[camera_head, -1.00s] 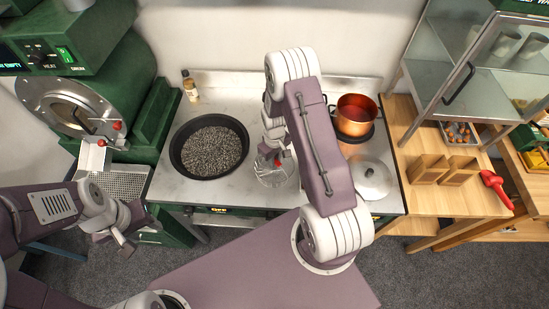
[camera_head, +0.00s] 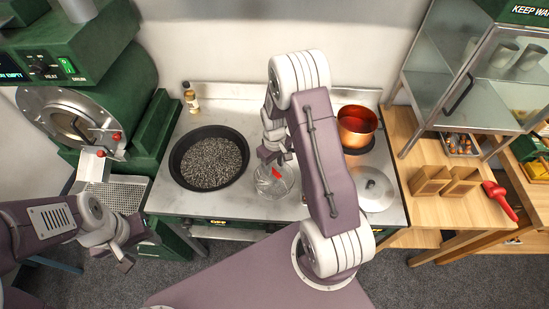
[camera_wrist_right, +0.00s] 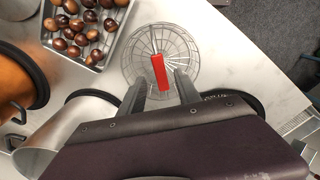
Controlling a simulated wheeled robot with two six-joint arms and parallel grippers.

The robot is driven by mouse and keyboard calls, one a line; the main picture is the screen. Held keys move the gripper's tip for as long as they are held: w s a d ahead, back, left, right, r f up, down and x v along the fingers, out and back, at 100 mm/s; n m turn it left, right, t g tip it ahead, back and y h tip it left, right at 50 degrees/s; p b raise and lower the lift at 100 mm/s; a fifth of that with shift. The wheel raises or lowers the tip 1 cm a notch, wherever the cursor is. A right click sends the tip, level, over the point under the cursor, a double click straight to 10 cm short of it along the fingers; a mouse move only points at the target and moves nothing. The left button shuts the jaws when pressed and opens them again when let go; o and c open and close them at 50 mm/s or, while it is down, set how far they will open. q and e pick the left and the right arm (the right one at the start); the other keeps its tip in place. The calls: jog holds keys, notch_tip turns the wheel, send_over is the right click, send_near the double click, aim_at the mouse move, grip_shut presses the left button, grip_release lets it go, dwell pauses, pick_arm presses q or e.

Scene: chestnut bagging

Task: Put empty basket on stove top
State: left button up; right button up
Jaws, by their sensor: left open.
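The empty round wire basket (camera_head: 284,184) stands on the metal stove top (camera_head: 225,203), right of the black pan. Its red handle (camera_head: 277,174) sticks up; basket (camera_wrist_right: 185,43) and handle (camera_wrist_right: 160,72) also show in the right wrist view. My right gripper (camera_head: 274,160) is right above the basket. In the wrist view its two fingers (camera_wrist_right: 160,86) are spread on either side of the handle, with gaps between them and it. My left gripper (camera_head: 122,262) is open and empty, low at the left, away from the stove top.
The black pan (camera_head: 180,175) of dark grains, a bottle (camera_head: 190,98), a copper pot (camera_head: 356,128) and a lid (camera_head: 371,190) are on the stove top. A tray of chestnuts (camera_wrist_right: 88,63) lies close beside the basket. My right arm hides part of the stove top.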

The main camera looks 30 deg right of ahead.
notch_tip(320, 180, up, 8)
jog(key=b, duration=0.1)
jog(key=s+a+r+m, duration=0.2)
jog(key=s+a+r, duration=0.1)
jog(key=s+a, duration=0.3)
jog(key=s+a+t, duration=0.1)
jog(key=s+a, duration=0.1)
jog(key=s, duration=0.5)
notch_tip(320, 180, down, 6)
jog(key=b, duration=0.7)
jog(key=shift+w+d+f+m, duration=0.2)
jog(key=shift+d+m, duration=0.1)
jog(key=shift+m, duration=0.1)
jog(key=shift+s, duration=0.1)
